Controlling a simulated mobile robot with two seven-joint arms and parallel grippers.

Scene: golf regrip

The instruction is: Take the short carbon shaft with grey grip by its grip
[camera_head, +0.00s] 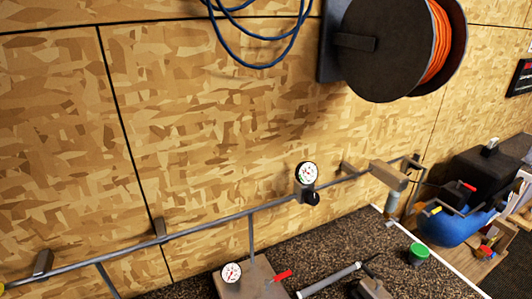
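A slim light-grey rod (330,280) lies on the speckled bench top at the bottom of the head view, slanting up to the right. A thin dark piece continues from its upper right end. It may be the grey grip with its shaft, but I cannot tell for sure. Its lower left end reaches the bottom edge of the picture. No other shaft shows. Neither of my grippers is in view.
On the bench top (320,243) are a box with a gauge (232,273) and red lever, a brownish block (371,289) and a green-topped container (418,253). A pipe (225,217) runs along the wall. A blue tank (449,228) stands at the right.

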